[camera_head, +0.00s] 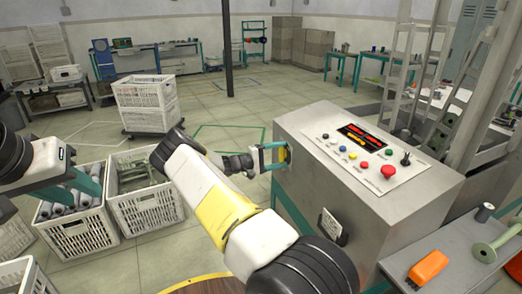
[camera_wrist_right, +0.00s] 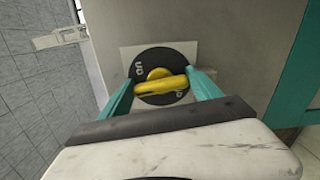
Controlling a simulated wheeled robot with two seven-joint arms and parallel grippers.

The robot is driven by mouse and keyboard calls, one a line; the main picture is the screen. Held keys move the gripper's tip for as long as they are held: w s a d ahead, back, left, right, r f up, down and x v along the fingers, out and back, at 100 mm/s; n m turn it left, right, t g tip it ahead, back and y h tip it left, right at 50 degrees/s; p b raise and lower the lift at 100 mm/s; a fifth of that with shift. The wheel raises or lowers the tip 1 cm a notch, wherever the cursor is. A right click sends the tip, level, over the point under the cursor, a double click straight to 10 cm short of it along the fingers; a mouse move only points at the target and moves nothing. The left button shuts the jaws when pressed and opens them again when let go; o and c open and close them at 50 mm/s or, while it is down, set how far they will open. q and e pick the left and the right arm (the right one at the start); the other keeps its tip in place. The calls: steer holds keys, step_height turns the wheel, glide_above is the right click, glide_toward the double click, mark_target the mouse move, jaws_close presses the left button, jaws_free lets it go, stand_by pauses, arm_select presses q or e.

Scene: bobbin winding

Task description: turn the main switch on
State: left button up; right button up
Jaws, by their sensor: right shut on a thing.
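The main switch (camera_wrist_right: 160,84) is a yellow handle on a round black dial, on a pale plate on the machine cabinet's side. The handle lies nearly level across the dial in the right wrist view, with white marks on the dial. My right gripper (camera_wrist_right: 163,88) is shut on the handle, one teal finger on each side. In the head view my right gripper (camera_head: 272,158) is at the cabinet's left side, and most of the switch is hidden there. My left gripper (camera_head: 72,190) appears open, its teal fingers apart, above a crate of bobbins.
The grey cabinet (camera_head: 330,215) carries a sloped panel (camera_head: 362,150) with coloured buttons and a display. White crates (camera_head: 150,212) stand on the floor at left.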

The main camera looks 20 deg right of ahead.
steer(key=shift+f+m, duration=0.1)
steer(key=shift+m, duration=0.7)
steer(key=o, duration=1.3)
steer(key=shift+o, duration=0.4)
steer(key=shift+f, duration=0.1)
